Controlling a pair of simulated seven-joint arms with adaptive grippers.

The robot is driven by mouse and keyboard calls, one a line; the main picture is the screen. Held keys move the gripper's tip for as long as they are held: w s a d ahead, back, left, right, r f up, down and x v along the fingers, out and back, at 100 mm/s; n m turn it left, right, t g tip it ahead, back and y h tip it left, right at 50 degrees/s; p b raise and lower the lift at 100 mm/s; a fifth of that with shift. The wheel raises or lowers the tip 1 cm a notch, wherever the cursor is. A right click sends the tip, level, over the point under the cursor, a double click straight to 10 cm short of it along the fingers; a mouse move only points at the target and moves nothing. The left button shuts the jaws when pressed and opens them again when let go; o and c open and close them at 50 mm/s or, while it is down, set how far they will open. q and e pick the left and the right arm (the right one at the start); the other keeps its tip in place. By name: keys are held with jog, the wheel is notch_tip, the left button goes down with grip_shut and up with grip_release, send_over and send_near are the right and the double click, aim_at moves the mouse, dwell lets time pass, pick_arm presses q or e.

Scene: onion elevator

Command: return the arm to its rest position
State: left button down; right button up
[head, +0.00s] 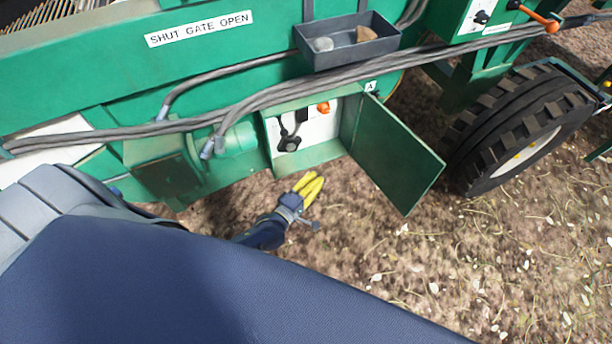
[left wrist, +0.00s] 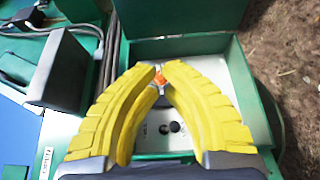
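My left gripper (head: 317,177) has yellow fingers and hangs over the soil just below the open green control box (head: 310,160) in the head view. In the left wrist view the gripper (left wrist: 160,66) has its fingertips drawn nearly together, with nothing seen held between them. The box lies beyond the fingertips, and its orange knob (left wrist: 159,77) shows behind them. The knob also shows in the head view (head: 323,107), above the gripper and apart from it. My dark blue left arm covers the lower left of the head view. My right gripper is not in view.
The green box door (head: 395,155) stands open to the right of the gripper. A grey tray (head: 350,52) with two lumps, thick grey cables (head: 280,94) and a large tyre (head: 520,125) are nearby. Open soil (head: 400,260) lies below and to the right.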

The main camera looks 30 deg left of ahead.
pick_arm(q)
jog(key=shift+w+a+m+h, duration=0.1)
jog(key=shift+a+m+h, duration=0.2)
jog(key=shift+a+h, duration=0.35)
jog(key=shift+a, duration=0.1)
jog(key=s+a+f+m+g+y, duration=0.1)
jog(key=s+a+f+m+g, duration=0.3)
jog(key=f, duration=0.6)
jog(key=s+a+f+m+g+y, duration=0.1)
jog(key=s+f+m+g, duration=0.1)
jog(key=s+f+m, duration=0.7)
jog(key=s+a+f+m+g+y, duration=0.2)
jog(key=s+a+f+g, duration=0.1)
jog(key=f, duration=0.9)
jog(key=s+a+f+m+g+y, duration=0.1)
jog(key=s+f+m+g, duration=0.1)
jog(key=s+f, duration=0.5)
jog(key=s+f+m+g, duration=0.1)
jog(key=s+f+g, duration=0.2)
jog(key=s, duration=0.8)
jog(key=s+d+f+g, duration=0.1)
jog(key=s+d, duration=0.1)
jog(key=s, duration=0.4)
jog(key=s+d+f+g, duration=0.1)
jog(key=s+d+f, duration=0.1)
jog(key=s, duration=0.5)
jog(key=shift+d, duration=0.25)
